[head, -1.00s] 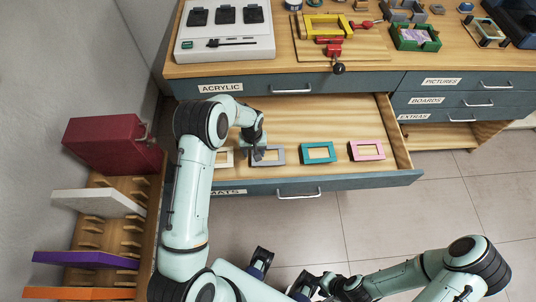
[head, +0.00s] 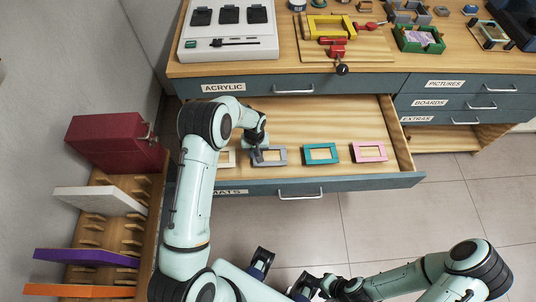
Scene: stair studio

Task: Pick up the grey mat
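The grey mat (head: 278,156) is a small rectangular frame lying in the open drawer (head: 350,113), near its front. My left gripper (head: 257,155) reaches down from above at the mat's left side. Its fingertips are small and partly hidden by the wrist, so I cannot tell whether they are open or shut on the mat. My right gripper (head: 283,275) is low in the picture, away from the drawer, with its dark fingers apart and nothing between them.
A cream mat (head: 231,158), partly behind my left arm, a teal mat (head: 320,154) and a pink mat (head: 369,152) share the drawer. The drawer's front panel (head: 365,184) sticks out over the floor. A slotted rack (head: 115,235) with panels stands at left.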

